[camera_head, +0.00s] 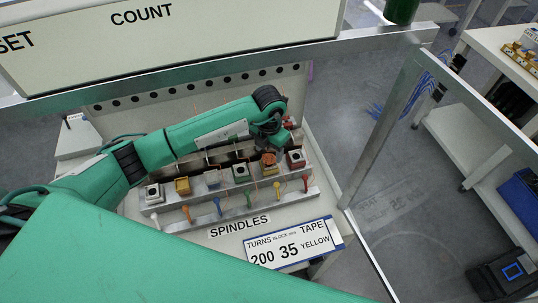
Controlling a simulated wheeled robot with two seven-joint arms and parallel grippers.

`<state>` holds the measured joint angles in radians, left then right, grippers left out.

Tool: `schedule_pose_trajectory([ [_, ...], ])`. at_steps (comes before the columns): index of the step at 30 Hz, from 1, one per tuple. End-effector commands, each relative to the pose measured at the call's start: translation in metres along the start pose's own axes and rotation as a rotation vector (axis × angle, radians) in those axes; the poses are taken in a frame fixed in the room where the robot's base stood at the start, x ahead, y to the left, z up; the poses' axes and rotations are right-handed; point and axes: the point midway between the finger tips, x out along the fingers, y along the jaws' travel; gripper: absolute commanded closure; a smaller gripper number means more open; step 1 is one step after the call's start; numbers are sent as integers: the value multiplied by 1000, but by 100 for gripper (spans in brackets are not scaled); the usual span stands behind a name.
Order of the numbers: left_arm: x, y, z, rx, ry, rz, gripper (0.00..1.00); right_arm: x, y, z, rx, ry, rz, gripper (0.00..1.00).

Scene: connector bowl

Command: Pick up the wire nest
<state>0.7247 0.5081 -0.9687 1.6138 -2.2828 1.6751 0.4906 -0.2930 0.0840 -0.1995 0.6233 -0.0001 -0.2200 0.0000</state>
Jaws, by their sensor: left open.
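My left gripper (277,141) is open over the back right of the spindle rack, near a red-topped block. It is well to the left of the blue wire and apart from it. Its fingers are small and partly hidden by the wrist. My right gripper is not in view.
The spindle rack (234,205) holds several coloured blocks and pegs under my left arm. A metal frame post (392,120) stands between the bench and the blue wire. A white shelf table (470,140) is at the right, with a blue bin (522,200). Open floor lies between.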

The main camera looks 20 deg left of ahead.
Motion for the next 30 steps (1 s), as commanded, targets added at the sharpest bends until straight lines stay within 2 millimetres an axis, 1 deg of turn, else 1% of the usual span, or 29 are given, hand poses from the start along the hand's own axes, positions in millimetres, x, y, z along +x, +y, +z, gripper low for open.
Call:
schedule_pose_trajectory([
  [1,2,0,-2,-2,3,-1,42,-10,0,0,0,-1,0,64],
  [3,13,0,-1,-2,3,-1,42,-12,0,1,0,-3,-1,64],
  [6,23,0,-1,-1,1,0,42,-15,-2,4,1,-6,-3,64],
  [9,27,0,-1,-1,-1,0,42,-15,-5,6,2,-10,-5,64],
  [14,28,0,-1,0,-1,0,42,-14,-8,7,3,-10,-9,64],
  [17,28,0,-1,0,-1,0,59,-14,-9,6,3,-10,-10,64],
  [21,28,0,-1,0,-1,0,87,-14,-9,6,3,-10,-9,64],
  [22,27,0,-1,0,-1,0,89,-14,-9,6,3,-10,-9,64],
  [30,27,0,0,0,-1,1,89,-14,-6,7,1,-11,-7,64],
])
